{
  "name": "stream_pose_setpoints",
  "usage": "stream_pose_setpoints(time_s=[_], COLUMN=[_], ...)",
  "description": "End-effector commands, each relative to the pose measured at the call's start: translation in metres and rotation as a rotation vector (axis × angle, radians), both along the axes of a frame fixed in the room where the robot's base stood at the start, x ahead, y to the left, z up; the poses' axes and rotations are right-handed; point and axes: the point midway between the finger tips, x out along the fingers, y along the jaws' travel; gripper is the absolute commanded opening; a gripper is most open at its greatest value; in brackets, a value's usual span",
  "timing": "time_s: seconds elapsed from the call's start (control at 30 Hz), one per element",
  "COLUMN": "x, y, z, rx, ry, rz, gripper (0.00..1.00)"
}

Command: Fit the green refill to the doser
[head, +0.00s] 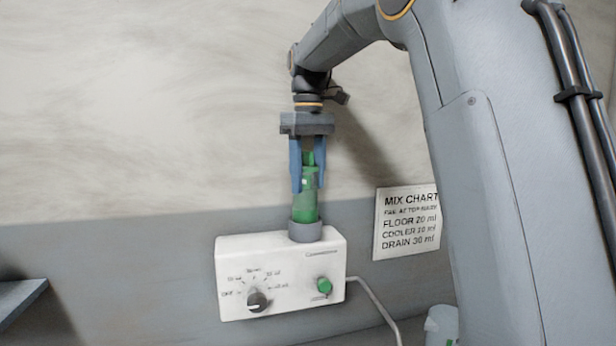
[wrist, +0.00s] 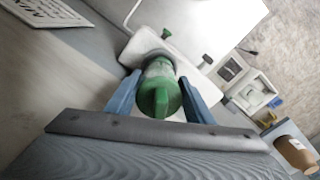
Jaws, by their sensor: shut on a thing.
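The doser (head: 282,272) is a white box on the wall, with a black dial (head: 257,300), a green button (head: 324,286) and a grey collar (head: 305,231) on top. The green refill (head: 306,207) stands upright with its lower end at the collar; how deep it sits inside is hidden. My gripper (head: 308,186) points down, its blue fingers shut on the upper part of the refill. The wrist view looks down on the refill's green cap (wrist: 160,97) between the two fingers (wrist: 160,92), with the white doser (wrist: 147,45) beneath it.
A mix chart (head: 407,222) hangs on the wall right of the doser, near my arm. A hose (head: 377,305) runs from the doser's right side. A pale container (head: 441,325) stands lower right. A grey ledge (head: 20,297) is at lower left. The wall left of the doser is clear.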

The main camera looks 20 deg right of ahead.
Motion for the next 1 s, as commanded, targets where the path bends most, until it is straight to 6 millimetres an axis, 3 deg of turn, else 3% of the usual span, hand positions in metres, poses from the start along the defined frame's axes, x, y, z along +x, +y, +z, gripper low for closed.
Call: stream_pose_setpoints(time_s=[1.0], x=[0.0], y=[0.0], z=[-0.02], rx=[0.0], ry=[0.0], rz=[0.0], gripper=[0.21])
